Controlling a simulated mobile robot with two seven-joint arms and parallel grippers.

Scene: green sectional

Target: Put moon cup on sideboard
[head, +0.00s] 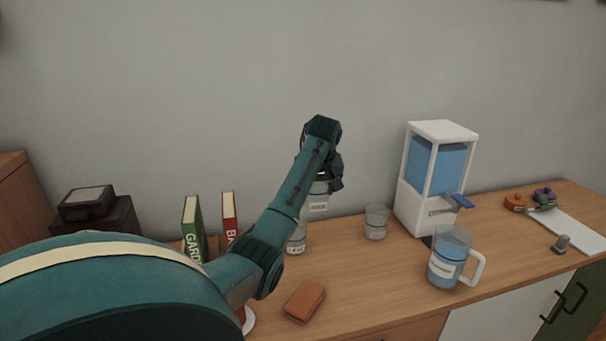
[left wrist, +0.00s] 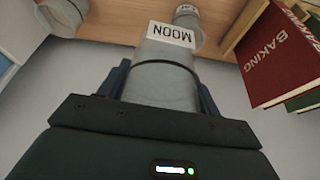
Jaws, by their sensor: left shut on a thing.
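The moon cup (left wrist: 163,80) is a clear grey cup with a white MOON label, which reads upside down in the left wrist view. My left gripper (head: 325,182) is shut on it, with a finger on either side of the cup. In the head view the cup (head: 318,204) hangs below the gripper, near the wall over the back of the wooden sideboard (head: 350,285). It looks raised off the top, but its exact height is hard to tell. My right gripper is not in view.
A labelled cup (head: 296,240) stands at the left, partly behind my arm. Another clear cup (head: 376,222) stands right, near the water dispenser (head: 428,208). A blue-filled pitcher (head: 448,262), brown block (head: 305,301) and books (head: 193,226) are also there. The front middle is bare.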

